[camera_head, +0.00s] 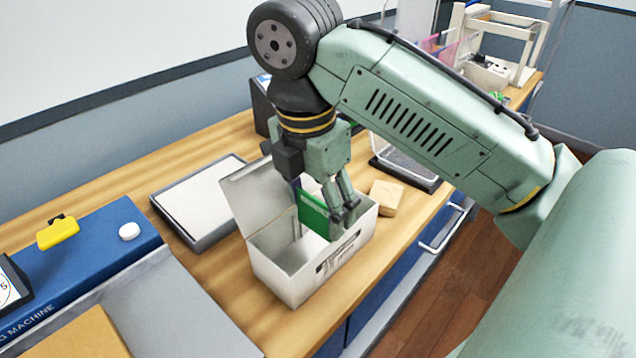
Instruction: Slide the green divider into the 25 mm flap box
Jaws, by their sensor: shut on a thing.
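The green divider (313,212) is a flat upright panel in the middle of the head view. My gripper (345,220) is shut on its right edge, with the fingers pointing down. The white flap box (290,277) stands on the wooden bench with its flap (255,205) raised at the back left. The divider is over the box opening, and its lower part appears to reach below the rim. I cannot tell whether it touches the box walls or floor. The gripper fingers partly cover the divider's right side.
A grey tray with a white sheet (198,203) lies left of the box. A tan block (386,198) sits close on its right. A blue case (85,262) with a yellow clip (58,233) and white disc (129,231) is at left. The bench's front edge is near the box.

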